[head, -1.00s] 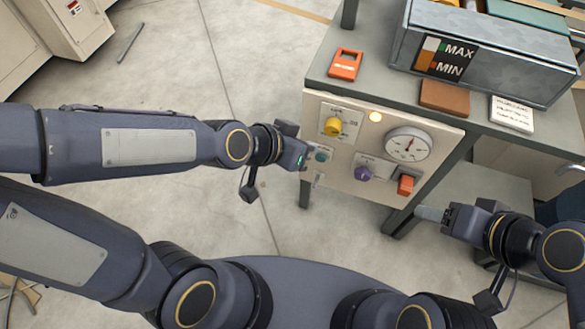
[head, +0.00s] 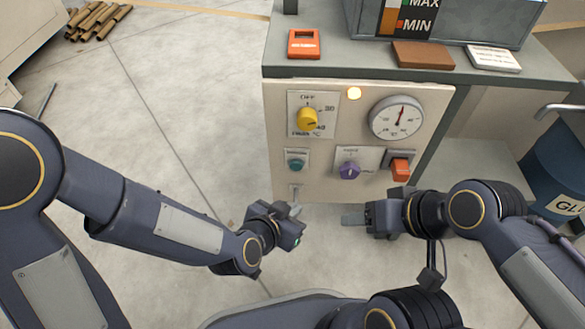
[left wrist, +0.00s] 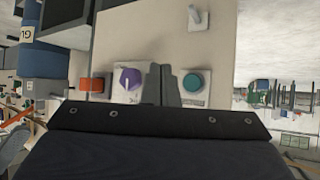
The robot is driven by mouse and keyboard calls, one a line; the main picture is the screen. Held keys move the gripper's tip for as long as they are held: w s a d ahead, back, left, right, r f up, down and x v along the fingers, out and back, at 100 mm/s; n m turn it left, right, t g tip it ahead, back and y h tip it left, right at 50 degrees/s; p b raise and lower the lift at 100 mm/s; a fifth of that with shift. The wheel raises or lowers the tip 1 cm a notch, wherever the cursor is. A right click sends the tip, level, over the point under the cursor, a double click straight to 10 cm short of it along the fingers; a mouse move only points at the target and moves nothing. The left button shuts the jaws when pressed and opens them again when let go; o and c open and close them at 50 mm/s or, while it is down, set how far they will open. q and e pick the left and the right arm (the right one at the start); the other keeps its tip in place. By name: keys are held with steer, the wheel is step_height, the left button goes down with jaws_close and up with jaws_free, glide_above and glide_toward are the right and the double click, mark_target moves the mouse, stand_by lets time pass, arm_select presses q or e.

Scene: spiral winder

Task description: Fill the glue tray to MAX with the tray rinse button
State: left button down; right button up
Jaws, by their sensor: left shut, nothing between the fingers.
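The grey metal glue tray (head: 465,22) stands on the bench, cut off at the top of the head view. Its gauge (head: 408,16) carries MAX and MIN marks; I cannot read the level. A teal round button (head: 296,165) sits low on the left of the cream panel; its label is too small to read. The button also shows in the left wrist view (left wrist: 193,82), just right of the fingers. My left gripper (head: 294,210) is shut and empty, below the button in the head view. My right gripper (head: 352,218) is below the panel; its jaws are unclear.
A blue glue drum (head: 555,165) stands right.

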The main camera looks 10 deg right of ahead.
mark_target(296, 166)
arm_select(q)
steer(key=w+d, duration=0.2)
steer(key=w, duration=0.6)
steer(key=shift+w+d+p, duration=0.2)
steer(key=shift+w+p, duration=0.05)
steer(key=shift+p, duration=0.1)
steer(key=shift+w, duration=0.1)
stand_by(1.8)
steer(key=shift+w+d, duration=0.15)
steer(key=shift+w, duration=0.15)
steer(key=shift+w+d, duration=0.1)
steer(key=shift+w, duration=0.35)
stand_by(1.9)
steer(key=shift+s, duration=0.15)
stand_by(1.4)
steer(key=shift+s+a, duration=0.25)
steer(key=shift+s, duration=0.45)
steer(key=shift+s, duration=0.15)
